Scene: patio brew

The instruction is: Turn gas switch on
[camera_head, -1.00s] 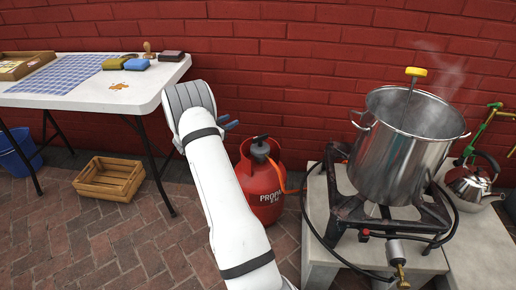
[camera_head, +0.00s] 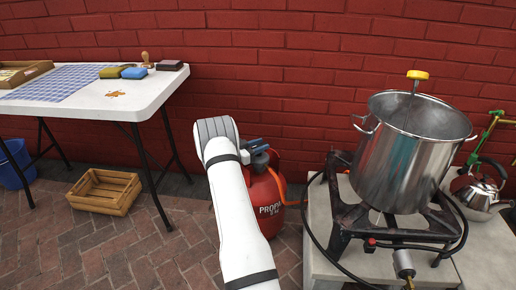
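A red propane cylinder (camera_head: 268,205) stands on the brick floor by the wall. Its dark valve top, where a gas switch could be, is mostly hidden behind my gripper (camera_head: 258,146). My white arm covers the cylinder's left side. Only a small blue-grey part of the gripper shows at the valve; its fingers are too small and covered to tell open from shut. I cannot tell whether it touches the valve. An orange hose (camera_head: 279,186) runs from the cylinder toward the burner (camera_head: 344,223). A small red knob (camera_head: 371,242) shows on the burner's front.
A large steel pot (camera_head: 400,165) with a yellow-topped thermometer (camera_head: 417,75) stands on the burner, on a pale block. A kettle (camera_head: 478,192) is at the right. A white table (camera_head: 150,92) and a wooden crate (camera_head: 105,192) are at the left.

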